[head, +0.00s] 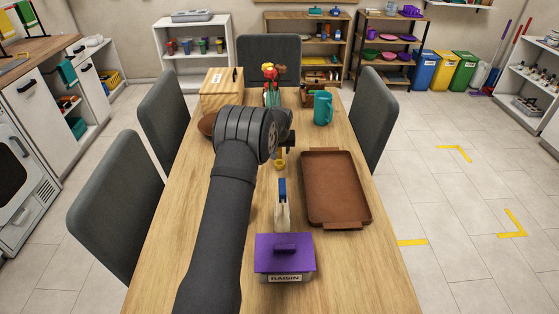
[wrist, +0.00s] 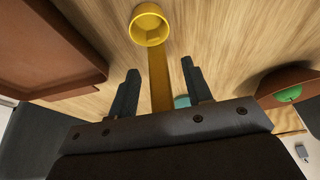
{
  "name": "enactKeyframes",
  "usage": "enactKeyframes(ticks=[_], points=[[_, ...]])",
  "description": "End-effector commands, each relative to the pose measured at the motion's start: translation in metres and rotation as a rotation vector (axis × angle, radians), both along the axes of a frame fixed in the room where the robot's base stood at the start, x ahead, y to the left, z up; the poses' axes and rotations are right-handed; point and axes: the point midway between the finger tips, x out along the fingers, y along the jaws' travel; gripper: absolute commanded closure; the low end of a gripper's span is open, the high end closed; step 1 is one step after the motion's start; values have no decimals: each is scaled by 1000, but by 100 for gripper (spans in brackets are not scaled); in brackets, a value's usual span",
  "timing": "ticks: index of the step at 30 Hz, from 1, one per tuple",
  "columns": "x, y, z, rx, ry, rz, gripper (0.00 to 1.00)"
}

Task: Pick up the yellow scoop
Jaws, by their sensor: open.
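The yellow scoop (head: 280,164) lies on the table just beyond a blue-handled item, partly hidden by my gripper (head: 286,146). In the wrist view, its round cup (wrist: 150,25) is at the top, and its handle runs down between the two dark fingers of my gripper (wrist: 160,67). The fingers are open, one on each side of the handle, with a visible gap to it on both sides. The handle's far end is hidden behind the gripper body. I cannot tell the exact height of the fingers above the table.
A brown tray (head: 335,188) lies right of the scoop. A blue-handled item (head: 282,195) and a purple-lidded raisin box (head: 285,254) stand nearer. A teal pitcher (head: 323,108), a vase of flowers (head: 271,92) and a wooden box (head: 220,90) stand farther back. A brown bowl (head: 206,125) is left.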

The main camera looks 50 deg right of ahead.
Motion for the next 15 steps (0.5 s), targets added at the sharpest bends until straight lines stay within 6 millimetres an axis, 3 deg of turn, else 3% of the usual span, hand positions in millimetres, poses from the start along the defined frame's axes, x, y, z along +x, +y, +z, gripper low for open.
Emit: enactKeyframes(ticks=[6, 13, 15], points=[[0, 0, 0, 0, 0, 0, 55], [0, 0, 0, 0, 0, 0, 100], [0, 0, 0, 0, 0, 0, 100]])
